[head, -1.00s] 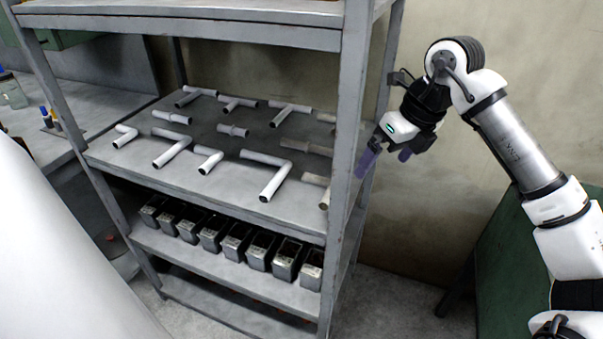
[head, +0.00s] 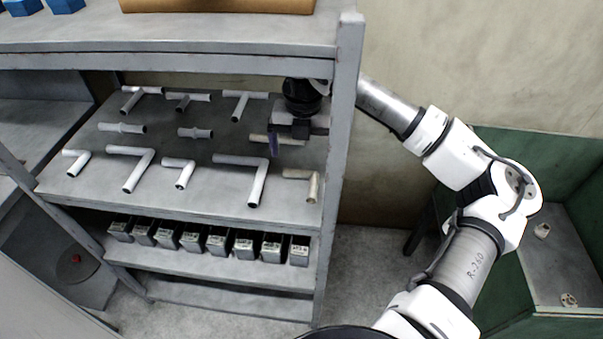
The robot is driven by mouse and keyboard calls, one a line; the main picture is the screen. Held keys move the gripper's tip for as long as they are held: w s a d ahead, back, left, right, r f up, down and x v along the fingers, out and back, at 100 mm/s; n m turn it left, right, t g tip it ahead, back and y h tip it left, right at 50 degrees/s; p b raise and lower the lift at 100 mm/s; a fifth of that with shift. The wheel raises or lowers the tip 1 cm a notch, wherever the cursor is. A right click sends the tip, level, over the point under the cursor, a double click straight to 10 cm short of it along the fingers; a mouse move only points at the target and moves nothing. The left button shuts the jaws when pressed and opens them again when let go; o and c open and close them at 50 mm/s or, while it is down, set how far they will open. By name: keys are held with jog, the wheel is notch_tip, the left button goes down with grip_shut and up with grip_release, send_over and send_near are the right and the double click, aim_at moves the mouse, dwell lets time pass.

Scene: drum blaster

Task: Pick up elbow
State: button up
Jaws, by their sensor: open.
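Several L-shaped elbow pipes lie along the front of the rack's middle shelf (head: 215,206). From left to right they are a small white elbow (head: 78,162), a large white elbow (head: 134,170), a small white elbow (head: 181,173), a large white elbow (head: 259,182) and a beige elbow (head: 311,188) by the right post. My gripper (head: 273,147) is open and empty, reaching in over the shelf behind the right post, above a straight beige pipe (head: 258,138). It is behind the large white elbow and the beige elbow; its far finger is hard to make out.
White tees (head: 243,103) lie at the back of the shelf and straight pipes (head: 122,128) in the middle row. The right post (head: 341,150) and upper shelf (head: 180,64) border my arm. Grey bins (head: 217,241) stand below. A green bench (head: 500,140) stands right.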

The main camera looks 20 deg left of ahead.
aim_at(301, 172)
jog(key=shift+a+f+p, duration=0.15)
jog(key=shift+f+p, duration=0.35)
jog(key=shift+f, duration=1.1)
jog(key=shift+a+f+p, duration=0.1)
jog(key=shift+f+p, duration=0.4)
jog(key=shift+f, duration=1.05)
jog(key=c, duration=1.1)
jog(key=shift+o, duration=0.2)
